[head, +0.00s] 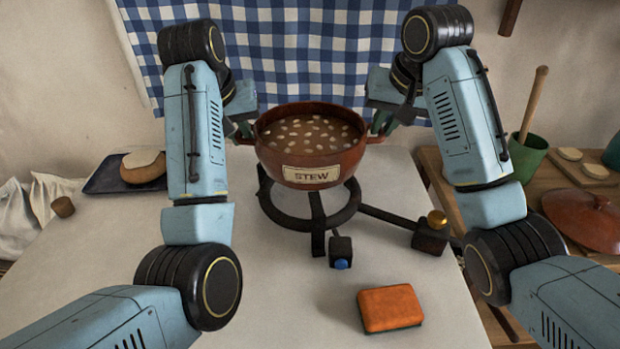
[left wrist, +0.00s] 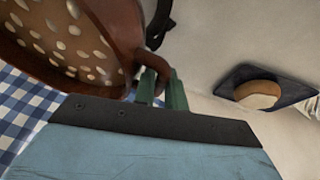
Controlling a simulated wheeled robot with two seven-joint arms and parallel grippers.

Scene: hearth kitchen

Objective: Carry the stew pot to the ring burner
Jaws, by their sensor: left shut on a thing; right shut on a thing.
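The stew pot (head: 310,150) is reddish-brown with a "STEW" label, full of brown stew with pale beans, and looks upright. It is over the black ring burner (head: 290,215); whether it touches the ring, I cannot tell. My left gripper (head: 240,133) is shut on the pot's left handle. In the left wrist view, the green fingers of the left gripper (left wrist: 161,88) are at the handle beside the pot (left wrist: 85,40). My right gripper (head: 381,125) is shut on the right handle, partly hidden by its arm.
An orange sponge (head: 390,307) lies in front of the burner. A dark tray (head: 103,178) with a bread loaf (head: 143,166) and a cork (head: 63,207) are at left. A side table at right holds a green cup (head: 526,155) and a brown lid (head: 584,218). A checked cloth (head: 290,50) hangs behind.

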